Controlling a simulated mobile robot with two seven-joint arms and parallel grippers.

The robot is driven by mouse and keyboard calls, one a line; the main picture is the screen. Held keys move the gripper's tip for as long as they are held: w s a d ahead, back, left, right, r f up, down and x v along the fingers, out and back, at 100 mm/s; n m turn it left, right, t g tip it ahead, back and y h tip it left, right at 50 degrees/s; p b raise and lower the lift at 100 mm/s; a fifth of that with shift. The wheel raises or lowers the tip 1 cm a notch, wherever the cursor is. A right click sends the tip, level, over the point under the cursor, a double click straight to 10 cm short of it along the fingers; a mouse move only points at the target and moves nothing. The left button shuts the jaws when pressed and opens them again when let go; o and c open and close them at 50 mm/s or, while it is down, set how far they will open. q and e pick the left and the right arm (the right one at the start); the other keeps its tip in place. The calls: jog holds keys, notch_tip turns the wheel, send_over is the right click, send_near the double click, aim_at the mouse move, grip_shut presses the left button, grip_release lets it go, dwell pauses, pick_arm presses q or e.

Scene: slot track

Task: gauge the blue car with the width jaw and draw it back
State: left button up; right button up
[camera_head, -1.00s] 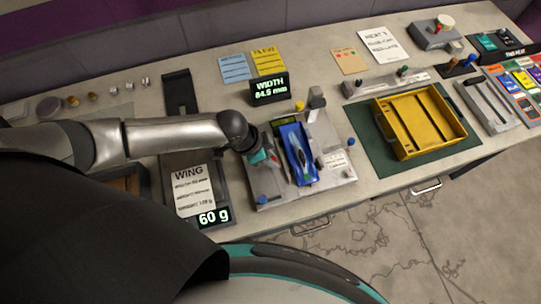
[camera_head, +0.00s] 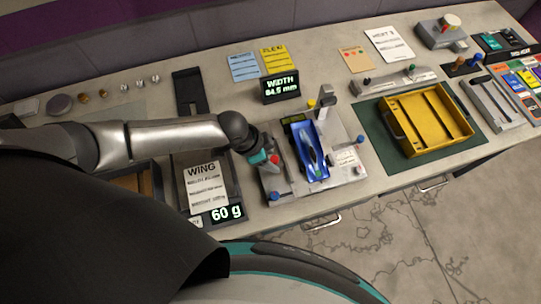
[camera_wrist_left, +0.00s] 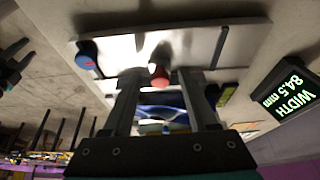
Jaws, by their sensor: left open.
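The blue car (camera_head: 309,150) lies on the grey gauge plate (camera_head: 345,178), nose toward the front edge. It shows in the wrist view as a blue band (camera_wrist_left: 165,100) behind the fingers. The width display (camera_head: 281,87) reads 84.5 mm, also in the wrist view (camera_wrist_left: 290,92). My left gripper (camera_head: 272,162) is at the plate's left side, beside the car and apart from it. Its two fingers are spread, with a red knob (camera_wrist_left: 159,76) between their tips in the wrist view. The jaw's body is mostly hidden by the gripper. My right gripper is not in view.
The 60 g scale (camera_head: 226,213) with the wing card lies left. A yellow tray (camera_head: 405,142) on a green mat is to the right.

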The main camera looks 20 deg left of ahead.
pick_arm(q)
jog(key=shift+r, duration=0.1)
jog(key=p+v, duration=0.1)
jog(key=v, duration=1.4)
jog(key=shift+s, duration=0.1)
dwell(0.3)
